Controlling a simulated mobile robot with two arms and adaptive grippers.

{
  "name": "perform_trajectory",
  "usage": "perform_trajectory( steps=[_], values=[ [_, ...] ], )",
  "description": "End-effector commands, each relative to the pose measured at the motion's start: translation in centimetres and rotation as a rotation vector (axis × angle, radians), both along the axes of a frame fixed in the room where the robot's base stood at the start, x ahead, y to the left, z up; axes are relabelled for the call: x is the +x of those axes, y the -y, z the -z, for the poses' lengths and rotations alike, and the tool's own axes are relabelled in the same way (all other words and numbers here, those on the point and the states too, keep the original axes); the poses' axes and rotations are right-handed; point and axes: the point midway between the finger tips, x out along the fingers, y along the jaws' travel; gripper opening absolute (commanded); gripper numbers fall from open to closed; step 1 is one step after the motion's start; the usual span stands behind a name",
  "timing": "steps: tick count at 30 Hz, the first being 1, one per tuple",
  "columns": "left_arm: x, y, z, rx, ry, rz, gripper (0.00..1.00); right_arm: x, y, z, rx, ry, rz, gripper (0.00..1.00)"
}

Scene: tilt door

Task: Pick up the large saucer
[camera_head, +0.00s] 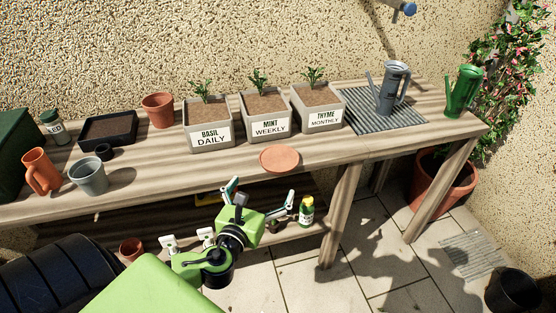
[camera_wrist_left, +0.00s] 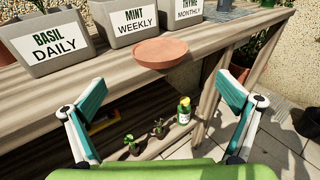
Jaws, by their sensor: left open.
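The large saucer (camera_head: 279,158) is a round, shallow terracotta dish. It lies flat near the front edge of the wooden bench, in front of the mint and thyme planters. It also shows in the left wrist view (camera_wrist_left: 160,53), ahead of the fingers. My left gripper (camera_head: 261,191) is open and empty, in front of the bench and short of the saucer. Its two teal-padded fingers stand wide apart in the left wrist view (camera_wrist_left: 160,92), with the saucer between and beyond them. Nothing touches the saucer. My right gripper does not show.
The basil planter (camera_head: 208,124), mint planter (camera_head: 266,115) and thyme planter (camera_head: 318,108) stand behind the saucer. A grey pot (camera_head: 88,177) and orange jug (camera_head: 41,171) stand left. A small bottle (camera_head: 306,211) stands on the lower shelf. The bench front beside the saucer is clear.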

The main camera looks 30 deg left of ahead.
Motion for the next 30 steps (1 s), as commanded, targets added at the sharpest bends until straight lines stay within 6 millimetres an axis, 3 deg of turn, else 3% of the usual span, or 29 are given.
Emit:
perform_trajectory(
  steps=[9, 30],
  values=[
    [5.6, -1.6, 0.7, -0.003, 0.002, -0.004, 1.0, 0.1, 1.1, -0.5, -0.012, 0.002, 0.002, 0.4],
    [12.1, -3.7, 1.7, -0.006, -0.001, -0.002, 1.0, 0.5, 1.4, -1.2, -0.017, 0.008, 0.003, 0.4]
  ],
)
